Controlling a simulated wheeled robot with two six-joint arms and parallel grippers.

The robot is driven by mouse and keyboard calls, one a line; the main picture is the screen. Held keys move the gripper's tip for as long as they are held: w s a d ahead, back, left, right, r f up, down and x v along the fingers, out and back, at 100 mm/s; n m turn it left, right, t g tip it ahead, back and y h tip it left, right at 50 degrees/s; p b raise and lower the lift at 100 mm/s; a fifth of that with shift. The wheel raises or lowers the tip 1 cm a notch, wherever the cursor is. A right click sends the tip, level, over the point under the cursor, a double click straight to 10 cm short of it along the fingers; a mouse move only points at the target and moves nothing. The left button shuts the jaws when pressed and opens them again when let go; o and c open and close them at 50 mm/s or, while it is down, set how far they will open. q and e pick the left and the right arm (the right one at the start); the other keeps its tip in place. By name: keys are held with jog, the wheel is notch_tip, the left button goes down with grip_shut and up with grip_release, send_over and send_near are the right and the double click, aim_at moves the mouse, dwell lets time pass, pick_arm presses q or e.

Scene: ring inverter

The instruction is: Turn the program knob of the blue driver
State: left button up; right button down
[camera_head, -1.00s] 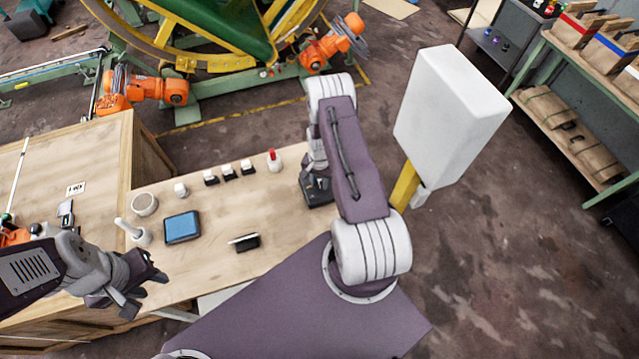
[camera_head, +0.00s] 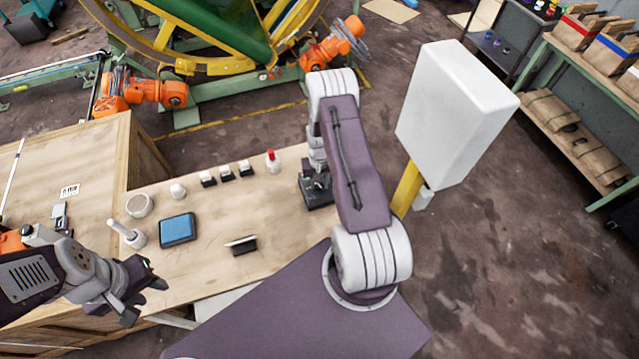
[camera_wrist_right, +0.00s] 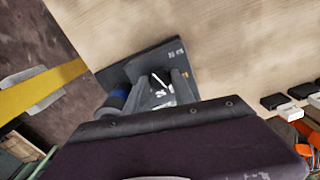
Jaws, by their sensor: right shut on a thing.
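The driver is a dark, square-based unit (camera_head: 318,197) at the right end of the wooden bench, partly hidden by my right arm. In the right wrist view its dark plate (camera_wrist_right: 150,58) has small white markings and a cylinder with a blue band (camera_wrist_right: 119,97) beside my fingers. My right gripper (camera_wrist_right: 160,84) points down over the unit and is shut on the program knob, which shows a white pointer line and is mostly hidden between the fingers. My left gripper (camera_head: 145,290) is open and empty off the bench's front left.
On the bench (camera_head: 210,240) are a blue pad (camera_head: 178,229), a white handled stamp (camera_head: 128,234), a round pot (camera_head: 139,205), several small black-and-white blocks and a red-topped bottle (camera_head: 272,162). A white box on a yellow post (camera_head: 455,115) stands right of my arm.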

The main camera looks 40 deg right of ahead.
aim_at(320, 186)
dwell(0.3)
jog(key=c, duration=1.1)
grip_release()
jog(key=shift+o, duration=0.2)
notch_tip(320, 186, up, 8)
jog(key=shift+r+b, duration=0.1)
jog(key=shift+b, duration=1.15)
jog(key=shift+r, duration=0.45)
